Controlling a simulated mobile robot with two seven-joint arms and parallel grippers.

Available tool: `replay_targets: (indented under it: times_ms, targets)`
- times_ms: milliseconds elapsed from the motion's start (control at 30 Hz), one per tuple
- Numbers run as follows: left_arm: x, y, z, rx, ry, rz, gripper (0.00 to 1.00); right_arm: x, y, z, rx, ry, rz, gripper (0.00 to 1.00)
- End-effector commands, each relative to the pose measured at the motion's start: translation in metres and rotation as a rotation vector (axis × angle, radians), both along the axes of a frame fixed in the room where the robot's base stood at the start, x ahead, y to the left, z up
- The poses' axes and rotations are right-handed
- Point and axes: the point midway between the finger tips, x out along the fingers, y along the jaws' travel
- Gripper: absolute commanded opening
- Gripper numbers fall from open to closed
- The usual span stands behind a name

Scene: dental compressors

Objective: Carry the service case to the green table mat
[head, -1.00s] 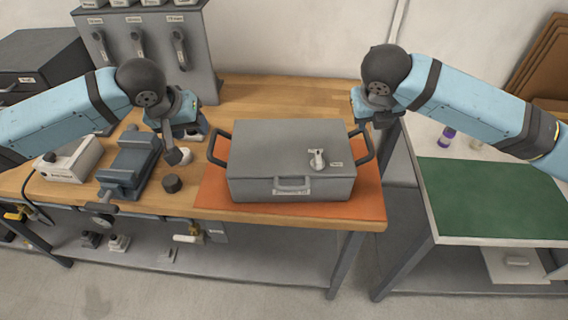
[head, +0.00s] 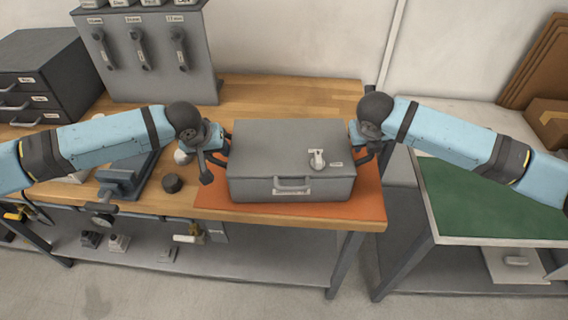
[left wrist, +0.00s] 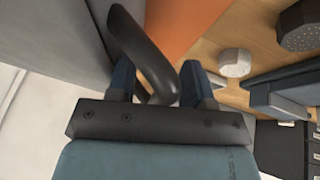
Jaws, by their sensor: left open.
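The grey service case (head: 260,160) lies shut on an orange mat (head: 370,200) on the wooden bench. It has dark handles at both ends and a front handle. My left gripper (head: 213,150) is at the case's left end. In the left wrist view the dark left handle (left wrist: 142,50) passes between the open fingers of this gripper (left wrist: 160,80). My right gripper (head: 362,145) is at the right handle, which it partly hides; its finger gap does not show. The green table mat (head: 490,205) lies on the table at the right and looks bare.
A vise (head: 125,178) and a dark round piece (head: 172,183) stand left of the case. A grey rack (head: 145,50) and a drawer cabinet (head: 45,75) stand behind. A gap separates bench and right table. A cardboard box (head: 548,120) sits at the far right.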

Motion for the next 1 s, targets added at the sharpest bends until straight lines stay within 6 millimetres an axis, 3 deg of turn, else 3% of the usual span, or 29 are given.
replay_targets:
  times_ms: [167,400,1000]
  targets:
    - [0.0000,0.0000,0.0001,0.000,0.000,0.000,0.47,0.0000,0.0001,0.0001,0.000,0.000,0.000,0.47]
    - [-0.0001,0.0002,0.0003,0.000,0.000,0.000,0.00,0.0000,0.0001,0.0003,0.000,-0.001,0.000,0.00]
    - [-0.0001,0.0001,0.0005,0.000,0.000,0.000,0.00,0.0001,0.0002,0.0008,0.000,-0.001,-0.001,0.00]
